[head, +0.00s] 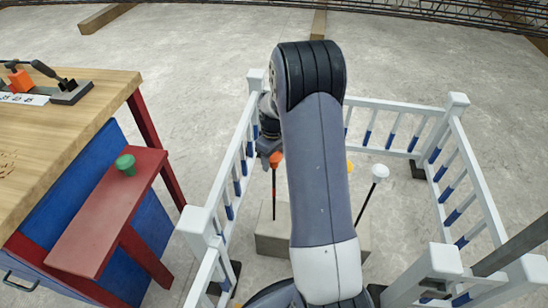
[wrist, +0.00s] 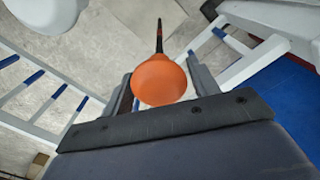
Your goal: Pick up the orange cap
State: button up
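The orange cap (head: 275,160) sits on top of an upright dark bar in the head view, inside the white railing. My gripper (head: 268,146) is right above and against it in that picture, partly hidden by my arm. In the wrist view the orange cap (wrist: 160,82) is large and lies between the two fingers of my gripper (wrist: 160,78), with the dark bar running away behind it. The fingers stand apart, and the cap's sides come up to both of them. I cannot tell whether they press on it.
A white cap (head: 380,171) on another bar stands to the right, and a yellow cap (head: 349,165) shows beside my arm. White railings (head: 468,170) surround the bars, above a concrete block (head: 272,228). A workbench (head: 60,125) and a red shelf with a green cap (head: 125,165) stand left.

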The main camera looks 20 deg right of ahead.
jog(key=c, duration=0.6)
